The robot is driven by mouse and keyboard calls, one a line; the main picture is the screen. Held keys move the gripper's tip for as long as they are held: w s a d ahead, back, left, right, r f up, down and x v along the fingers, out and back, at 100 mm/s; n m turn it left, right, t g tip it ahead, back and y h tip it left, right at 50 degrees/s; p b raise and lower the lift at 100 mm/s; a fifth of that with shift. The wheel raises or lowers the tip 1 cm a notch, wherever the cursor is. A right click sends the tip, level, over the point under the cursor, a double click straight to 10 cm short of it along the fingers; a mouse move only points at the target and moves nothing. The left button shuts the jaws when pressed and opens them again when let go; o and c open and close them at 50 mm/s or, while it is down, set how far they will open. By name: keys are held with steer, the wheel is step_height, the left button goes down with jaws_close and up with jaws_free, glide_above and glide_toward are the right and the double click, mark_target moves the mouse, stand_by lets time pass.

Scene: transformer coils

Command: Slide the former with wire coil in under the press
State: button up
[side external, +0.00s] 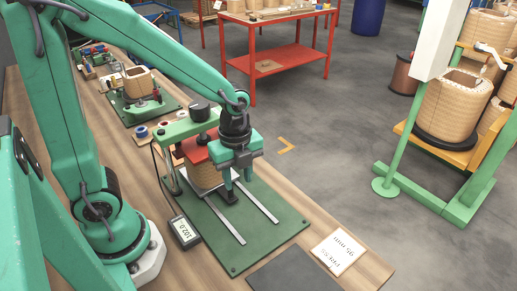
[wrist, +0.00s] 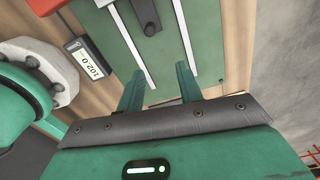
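The former with wire coil (side external: 203,174), a tan wound block, sits under the red plate (side external: 200,148) of the green press (side external: 185,127). My gripper partly hides it, and I cannot tell whether the plate touches it. A black block (side external: 228,197) is at its front, between two metal rails (side external: 225,219) on a green base plate (side external: 285,225). The black block also shows at the top of the wrist view (wrist: 148,15), beyond my fingers. My gripper (side external: 237,179) points down in front of the coil. In the wrist view its fingers (wrist: 159,88) stand apart with nothing between them.
A digital readout (side external: 184,231) lies beside the base plate. A "PRESS 96 mm" card (side external: 338,251) and a dark mat (side external: 295,272) lie at the bench's front end. Another coil on a green stand (side external: 139,83) is behind the press. The rails' front ends are clear.

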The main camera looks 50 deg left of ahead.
step_height(320, 180, down, 8)
steer(key=n, duration=0.4)
steer(key=shift+r+n, duration=0.2)
steer(key=shift+n, duration=0.1)
steer(key=shift+d+f, duration=0.2)
steer(key=shift+d, duration=0.1)
steer(key=d, duration=1.2)
steer(key=shift+d, duration=0.25)
steer(key=shift+d+r, duration=0.25)
steer(key=shift+d, duration=0.05)
step_height(320, 180, up, 8)
steer(key=s+a+r+n+t, duration=0.2)
steer(key=a+r+n+t, duration=0.2)
steer(key=a+r+n, duration=0.6)
steer(key=shift+s+a+r+n+h, duration=0.3)
steer(key=shift+a+r, duration=0.2)
steer(key=shift+a, duration=1.4)
